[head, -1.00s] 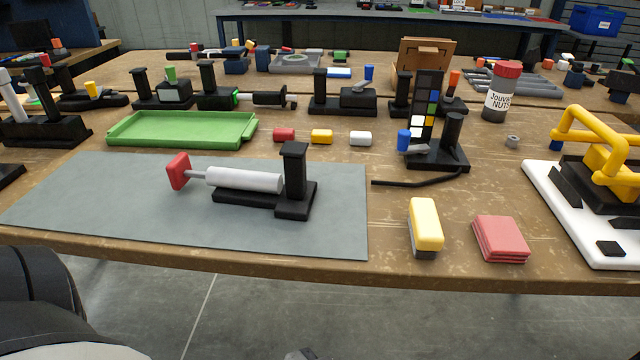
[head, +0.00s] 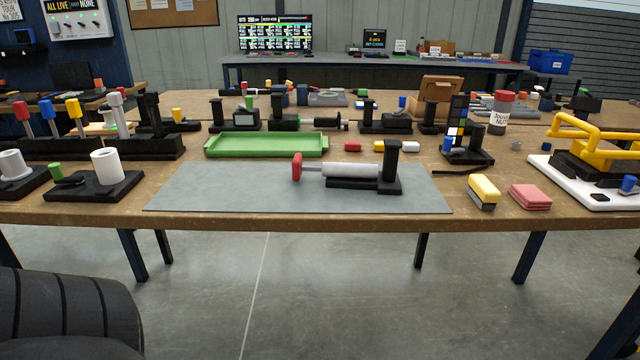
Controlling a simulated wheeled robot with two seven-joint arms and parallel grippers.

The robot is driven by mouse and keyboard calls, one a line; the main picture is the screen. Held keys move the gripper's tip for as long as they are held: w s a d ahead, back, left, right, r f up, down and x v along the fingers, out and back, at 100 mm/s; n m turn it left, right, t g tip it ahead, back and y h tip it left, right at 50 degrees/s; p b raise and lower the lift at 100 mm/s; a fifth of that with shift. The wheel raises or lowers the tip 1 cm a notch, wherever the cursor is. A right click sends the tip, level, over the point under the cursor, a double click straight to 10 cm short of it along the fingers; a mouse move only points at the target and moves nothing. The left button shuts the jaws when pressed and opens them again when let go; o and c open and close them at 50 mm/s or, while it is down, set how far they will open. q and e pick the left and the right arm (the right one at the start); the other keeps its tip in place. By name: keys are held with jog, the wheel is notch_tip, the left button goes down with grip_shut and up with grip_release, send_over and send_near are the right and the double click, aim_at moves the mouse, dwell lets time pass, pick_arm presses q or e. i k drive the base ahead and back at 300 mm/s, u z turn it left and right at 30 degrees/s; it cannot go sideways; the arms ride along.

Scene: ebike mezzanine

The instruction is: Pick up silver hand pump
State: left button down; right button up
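The silver hand pump (head: 350,170) lies on its side on a black stand (head: 390,172) in the head view. Its red handle (head: 297,167) points left, and a thin rod joins the handle to the silver barrel. The stand rests on a grey mat (head: 225,188) near the table's front edge. The upright post of the stand is at the barrel's right end. Neither of my grippers shows in the head view. A dark rounded part of my own body fills the lower left corner.
A green tray (head: 265,145) lies behind the mat. A yellow sponge (head: 484,190) and red cloths (head: 531,196) lie to its right, near a white board with a yellow frame (head: 590,130). Black stands with white rolls (head: 106,167) are on the left. The floor in front is clear.

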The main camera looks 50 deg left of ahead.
aim_at(345, 175)
jog(key=u, duration=1.45)
